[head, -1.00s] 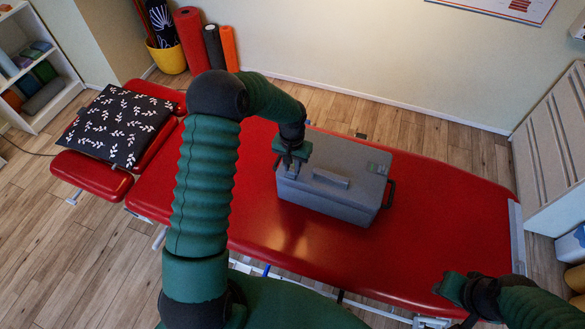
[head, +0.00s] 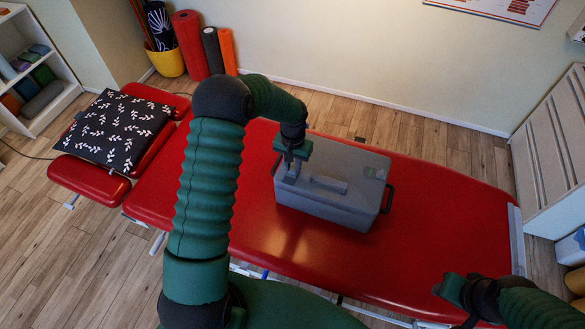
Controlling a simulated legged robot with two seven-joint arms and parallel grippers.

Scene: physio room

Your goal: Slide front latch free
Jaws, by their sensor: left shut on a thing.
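A grey case (head: 335,205) with a closed lid stands on the red treatment table (head: 440,240). A grey bar-like handle (head: 328,184) lies on its lid, and a dark handle (head: 388,198) is on its right end. My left gripper (head: 291,172) is at the lid's left part, pointing down, shut on a small grey part there, likely the front latch; its fingers hide most of that part. My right gripper (head: 447,287) is at the lower right, over the table's near edge, away from the case. Its fingertips are too small and dark to judge.
A black leaf-patterned cushion (head: 117,128) lies on the table's left end. Rolled mats (head: 190,44) and a yellow bin (head: 166,60) stand by the wall. A white cabinet (head: 555,150) is at the right. The tabletop around the case is largely clear.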

